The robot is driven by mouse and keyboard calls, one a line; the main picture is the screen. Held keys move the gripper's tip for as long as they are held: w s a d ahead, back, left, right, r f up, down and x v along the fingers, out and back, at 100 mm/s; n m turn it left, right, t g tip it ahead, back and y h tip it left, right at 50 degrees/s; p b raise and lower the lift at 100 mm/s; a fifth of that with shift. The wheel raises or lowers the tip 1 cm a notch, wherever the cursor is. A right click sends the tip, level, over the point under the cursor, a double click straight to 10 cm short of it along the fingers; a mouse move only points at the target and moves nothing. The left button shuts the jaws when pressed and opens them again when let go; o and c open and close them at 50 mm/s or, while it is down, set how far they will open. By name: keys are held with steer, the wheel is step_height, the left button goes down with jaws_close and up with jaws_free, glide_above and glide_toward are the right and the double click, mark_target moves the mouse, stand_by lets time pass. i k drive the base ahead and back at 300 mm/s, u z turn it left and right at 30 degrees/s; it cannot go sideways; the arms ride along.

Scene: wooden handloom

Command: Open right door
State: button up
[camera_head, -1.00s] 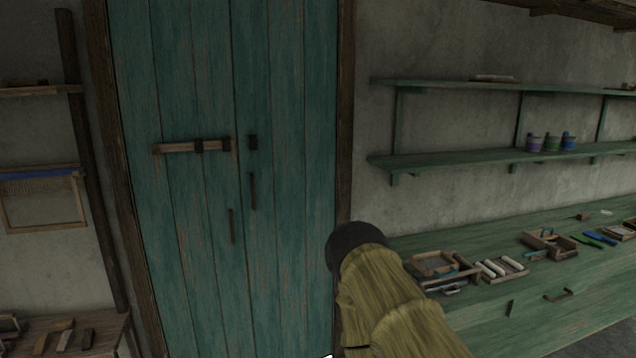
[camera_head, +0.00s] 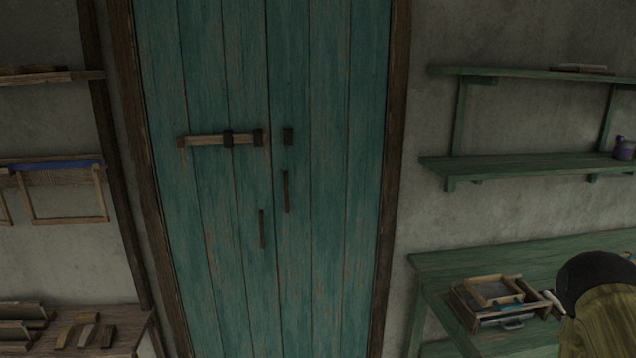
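The right door (camera_head: 335,225) is a teal plank leaf, closed flush beside the left door leaf (camera_head: 205,250). A dark vertical handle (camera_head: 286,191) sits on the right leaf near the middle seam. Another handle (camera_head: 262,228) sits on the left leaf. My arm, yellow-brown with a dark rounded end, shows at the lower right, away from the door. My gripper's fingers are not visible.
A green workbench (camera_head: 470,258) with wooden trays (camera_head: 495,298) stands right of the door, below green shelves (camera_head: 530,166). At left are a low wooden table (camera_head: 120,335) and a small frame (camera_head: 65,195) on the wall. Nothing blocks the visible door front.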

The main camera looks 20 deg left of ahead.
mark_target(327, 60)
steer(key=u, duration=0.15)
steer(key=i, duration=0.6)
steer(key=u, duration=0.75)
steer(key=i, duration=0.45)
steer(key=u, duration=0.55)
